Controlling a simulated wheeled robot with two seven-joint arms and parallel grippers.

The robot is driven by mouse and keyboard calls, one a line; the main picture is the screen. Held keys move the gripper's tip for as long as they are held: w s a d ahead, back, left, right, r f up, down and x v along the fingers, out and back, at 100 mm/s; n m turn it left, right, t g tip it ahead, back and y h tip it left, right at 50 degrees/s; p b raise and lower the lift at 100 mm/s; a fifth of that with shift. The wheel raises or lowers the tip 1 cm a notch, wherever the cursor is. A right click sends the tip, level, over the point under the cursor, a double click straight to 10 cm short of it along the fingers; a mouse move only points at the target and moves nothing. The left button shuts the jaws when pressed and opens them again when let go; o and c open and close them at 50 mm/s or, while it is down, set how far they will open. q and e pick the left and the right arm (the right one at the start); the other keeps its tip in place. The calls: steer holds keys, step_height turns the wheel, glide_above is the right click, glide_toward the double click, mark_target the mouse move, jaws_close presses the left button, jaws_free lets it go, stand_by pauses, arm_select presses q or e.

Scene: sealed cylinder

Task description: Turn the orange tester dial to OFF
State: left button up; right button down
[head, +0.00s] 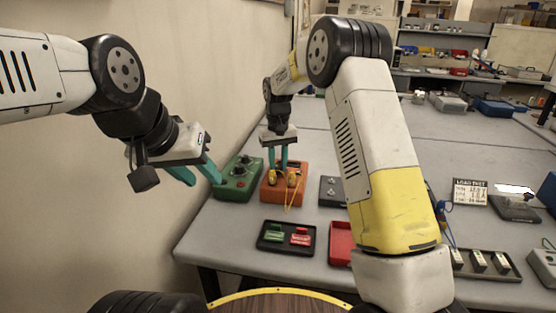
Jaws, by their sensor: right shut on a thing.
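The orange tester (296,197) is a small orange box on the grey table, beside the wall. Yellow pieces and a thin yellow lead show on its top. My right gripper (278,166) points down over the back of its top face, its teal fingers close together. It is shut on what appears to be the tester's dial, which the fingers mostly hide; the dial's setting cannot be read. My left gripper (205,183) is empty, its teal fingers spread apart, in the air left of the green box.
A green box (234,190) with dark knobs stands just left of the tester. A black tray (286,251) with a green and a red piece lies in front.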

mark_target(278, 167)
steer(key=c, duration=1.2)
jaws_free()
steer(key=shift+o, duration=0.2)
step_height(278, 167, up, 7)
steer(key=shift+r, duration=0.45)
